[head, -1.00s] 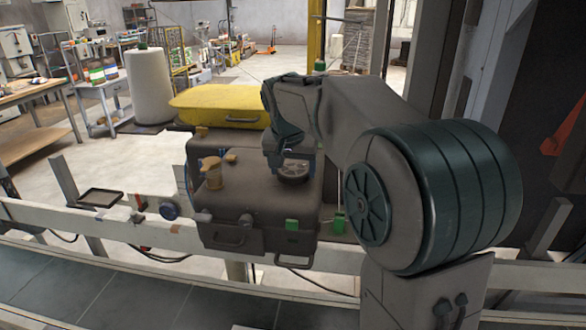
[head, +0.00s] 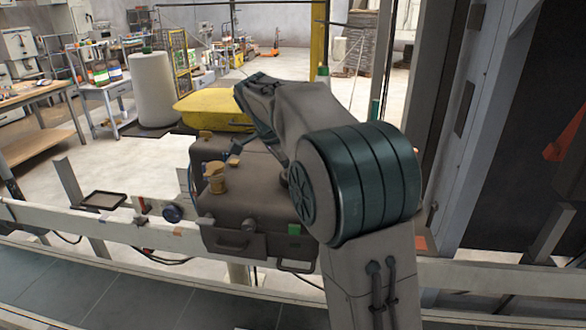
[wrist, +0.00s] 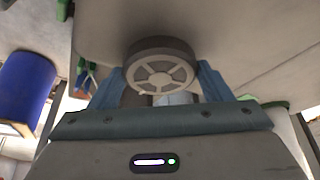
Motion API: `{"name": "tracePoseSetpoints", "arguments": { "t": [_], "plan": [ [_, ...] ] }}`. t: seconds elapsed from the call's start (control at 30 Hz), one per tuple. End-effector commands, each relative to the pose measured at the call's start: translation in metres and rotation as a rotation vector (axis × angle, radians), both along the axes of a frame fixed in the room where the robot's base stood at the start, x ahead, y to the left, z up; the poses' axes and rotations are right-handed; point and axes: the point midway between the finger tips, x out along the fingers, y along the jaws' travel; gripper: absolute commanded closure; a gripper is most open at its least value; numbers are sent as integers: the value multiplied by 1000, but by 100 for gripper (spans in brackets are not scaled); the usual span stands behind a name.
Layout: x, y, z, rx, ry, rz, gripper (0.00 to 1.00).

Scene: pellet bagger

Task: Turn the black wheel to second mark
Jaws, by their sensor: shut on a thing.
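The black wheel (wrist: 160,68), a round spoked handwheel with a paler face, shows in the wrist view against a grey-brown housing. My gripper (wrist: 162,82) has one blue finger on each side of it and is shut on its rim. In the head view my own arm hides the wheel and most of the gripper, above the right part of the dark machine box (head: 250,195). I cannot make out the marks around the wheel in either view.
A tan knob (head: 214,177) stands on the box, left of my arm. A yellow cover (head: 212,110) lies behind it. A pale rail (head: 120,237) runs along the front. A blue cylinder (wrist: 27,88) is at the left of the wrist view.

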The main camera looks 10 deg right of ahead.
Motion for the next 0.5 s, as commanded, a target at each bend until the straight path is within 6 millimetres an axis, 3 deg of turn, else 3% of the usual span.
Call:
{"name": "tracePoseSetpoints", "arguments": {
  "t": [0.5],
  "plan": [
    [4, 1, 2, 3, -5, -307, 51]
  ]
}}
